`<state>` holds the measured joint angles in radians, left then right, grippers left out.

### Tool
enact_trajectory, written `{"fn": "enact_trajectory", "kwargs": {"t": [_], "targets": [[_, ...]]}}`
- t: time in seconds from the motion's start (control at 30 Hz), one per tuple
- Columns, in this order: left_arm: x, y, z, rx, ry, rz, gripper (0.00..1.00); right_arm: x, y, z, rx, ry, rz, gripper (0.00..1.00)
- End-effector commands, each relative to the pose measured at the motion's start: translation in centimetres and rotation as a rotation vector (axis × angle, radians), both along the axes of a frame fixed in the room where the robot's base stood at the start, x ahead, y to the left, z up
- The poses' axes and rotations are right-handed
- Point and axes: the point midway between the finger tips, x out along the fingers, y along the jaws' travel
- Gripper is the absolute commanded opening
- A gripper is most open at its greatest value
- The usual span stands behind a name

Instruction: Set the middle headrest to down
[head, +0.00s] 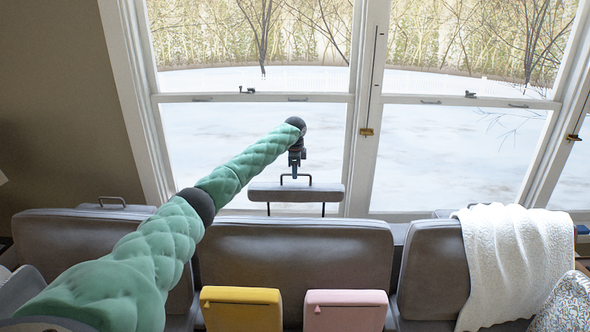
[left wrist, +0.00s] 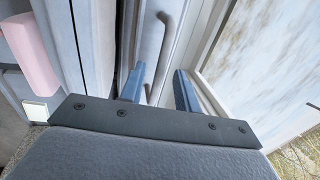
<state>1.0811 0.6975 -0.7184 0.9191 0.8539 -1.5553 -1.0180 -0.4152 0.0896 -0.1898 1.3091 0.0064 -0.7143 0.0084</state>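The middle headrest (head: 296,193) of the grey sofa stands raised on two dark posts, with a clear gap above the middle backrest (head: 297,252). A dark loop handle (head: 297,176) sits on its top. My left gripper (head: 295,172) is right at this handle, pointing down from above. In the left wrist view its two blue fingers (left wrist: 160,88) are apart, with the grey handle bar (left wrist: 167,45) running between them; I see no firm clamp on it. My right gripper is in neither view.
A white blanket (head: 512,255) drapes over the right backrest (head: 432,270). The left section has another handle (head: 112,201). Large windows (head: 265,140) stand close behind the sofa.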

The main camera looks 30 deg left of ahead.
Motion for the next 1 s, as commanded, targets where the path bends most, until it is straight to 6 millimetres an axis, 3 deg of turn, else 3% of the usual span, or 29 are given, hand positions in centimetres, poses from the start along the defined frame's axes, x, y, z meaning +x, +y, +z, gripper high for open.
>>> {"fn": "enact_trajectory", "kwargs": {"t": [0.2,0.4,0.63,0.73,1.0], "targets": [[0.0,0.0,-0.1,0.000,0.000,0.000,0.32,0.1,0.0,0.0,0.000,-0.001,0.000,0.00],[0.0,0.0,-0.1,0.000,0.000,0.000,0.00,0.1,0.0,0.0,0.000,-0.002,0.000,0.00],[0.0,-0.1,-0.4,0.000,0.001,-0.001,0.00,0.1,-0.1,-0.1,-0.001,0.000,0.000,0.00],[0.0,-0.1,-2.1,-0.001,0.003,-0.001,0.00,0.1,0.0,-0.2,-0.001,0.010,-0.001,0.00],[0.0,-0.2,-9.7,-0.002,0.004,-0.001,0.00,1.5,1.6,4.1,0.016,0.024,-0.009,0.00]]}}
